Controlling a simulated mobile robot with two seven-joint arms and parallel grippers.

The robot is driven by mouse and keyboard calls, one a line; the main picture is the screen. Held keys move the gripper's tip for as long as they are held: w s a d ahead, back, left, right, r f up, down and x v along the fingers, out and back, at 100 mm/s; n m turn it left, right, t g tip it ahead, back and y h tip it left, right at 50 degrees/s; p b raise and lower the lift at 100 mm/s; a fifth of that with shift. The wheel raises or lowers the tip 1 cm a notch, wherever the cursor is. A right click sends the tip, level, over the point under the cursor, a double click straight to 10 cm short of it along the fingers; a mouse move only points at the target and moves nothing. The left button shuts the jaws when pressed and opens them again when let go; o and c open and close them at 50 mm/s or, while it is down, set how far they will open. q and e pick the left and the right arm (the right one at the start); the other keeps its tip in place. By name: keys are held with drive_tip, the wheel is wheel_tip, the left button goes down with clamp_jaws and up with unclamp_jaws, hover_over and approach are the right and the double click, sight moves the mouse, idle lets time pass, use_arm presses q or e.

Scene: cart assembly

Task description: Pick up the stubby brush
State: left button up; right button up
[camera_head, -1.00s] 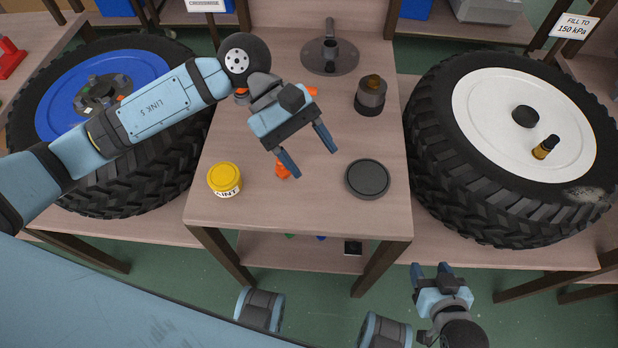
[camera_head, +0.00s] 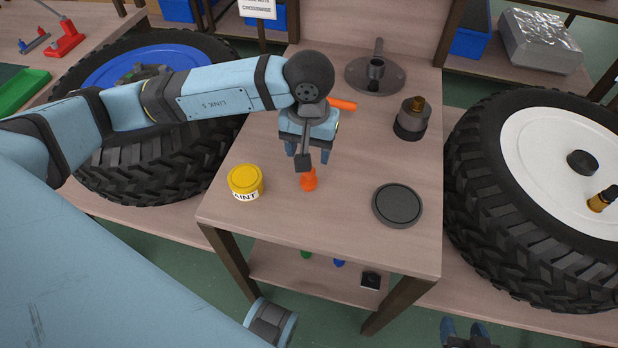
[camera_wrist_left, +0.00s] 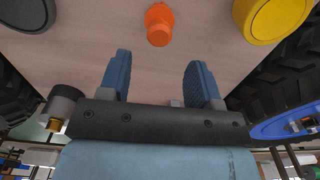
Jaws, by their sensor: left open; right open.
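A small orange piece (camera_head: 309,181) with a knobbed top is on the small table; I take it for the stubby brush, but no bristles show. In the left wrist view it (camera_wrist_left: 159,25) is beyond the fingertips, between their lines and touching neither. My left gripper (camera_head: 308,154) is over the table just behind it, open and empty, its dark wrist part covering some of the view. The fingers also show apart in the left wrist view (camera_wrist_left: 157,72). My right gripper (camera_head: 463,327) is low at the bottom edge, open and empty, partly cut off.
A yellow paint pot (camera_head: 246,182) stands left of the orange piece, a dark round lid (camera_head: 397,205) right. Behind are a dark brass-topped cylinder (camera_head: 411,120), an orange bar (camera_head: 342,104) and a flanged post (camera_head: 375,75). Large wheels flank the table; its front middle is clear.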

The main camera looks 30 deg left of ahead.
sight(309, 178)
use_arm(q)
drive_tip(key=shift+s+d+f, duration=0.1)
drive_tip(key=shift+s+f, duration=0.05)
drive_tip(key=shift+f, duration=0.75)
drive_tip(key=shift+s+d+f, duration=0.1)
drive_tip(key=shift+s+f, duration=0.05)
drive_tip(key=shift+f, duration=0.8)
drive_tip(key=shift+s+d+f, duration=0.1)
drive_tip(key=shift+s+f, duration=0.05)
drive_tip(key=shift+f, duration=0.75)
drive_tip(key=c, duration=1)
